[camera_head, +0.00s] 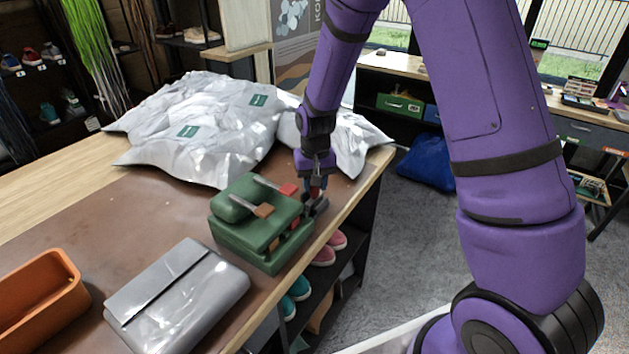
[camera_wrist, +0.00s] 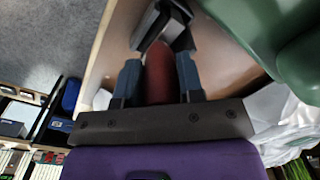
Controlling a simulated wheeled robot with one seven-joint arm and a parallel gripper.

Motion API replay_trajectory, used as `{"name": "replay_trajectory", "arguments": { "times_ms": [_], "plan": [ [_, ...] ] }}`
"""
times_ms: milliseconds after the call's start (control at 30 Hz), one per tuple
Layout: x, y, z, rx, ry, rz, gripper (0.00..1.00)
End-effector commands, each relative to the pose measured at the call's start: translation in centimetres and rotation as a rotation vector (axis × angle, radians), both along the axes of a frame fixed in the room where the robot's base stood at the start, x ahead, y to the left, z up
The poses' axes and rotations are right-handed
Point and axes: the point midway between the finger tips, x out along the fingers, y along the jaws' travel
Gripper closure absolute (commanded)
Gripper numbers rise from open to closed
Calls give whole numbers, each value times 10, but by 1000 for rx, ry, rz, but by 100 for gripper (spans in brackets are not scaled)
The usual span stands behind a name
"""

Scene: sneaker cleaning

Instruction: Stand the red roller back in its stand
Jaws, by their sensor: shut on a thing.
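The red roller (camera_wrist: 158,76) is between the two blue-grey fingers of my gripper (camera_wrist: 159,82) in the wrist view, and the fingers are shut on it. Its far end reaches into or against the dark grey stand (camera_wrist: 180,39); I cannot tell how deep it sits. In the head view my gripper (camera_head: 316,186) points down at the table's right edge, just above the stand (camera_head: 320,206). There the roller is mostly hidden by the fingers.
White bags (camera_head: 205,130) lie behind. A grey case (camera_head: 178,298) and an orange bin (camera_head: 70,285) are nearer. The table edge drops to shoe shelves (camera_head: 318,292).

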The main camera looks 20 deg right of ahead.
Motion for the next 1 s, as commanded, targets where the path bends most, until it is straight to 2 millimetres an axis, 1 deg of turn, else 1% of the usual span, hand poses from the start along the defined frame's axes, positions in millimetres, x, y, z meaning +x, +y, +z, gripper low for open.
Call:
{"name": "replay_trajectory", "arguments": {
  "times_ms": [967, 1000],
  "plan": [
    [6, 4, 1, 0, -4, 1, 88],
    [6, 4, 1, 1, -4, 1, 58]
  ]
}}
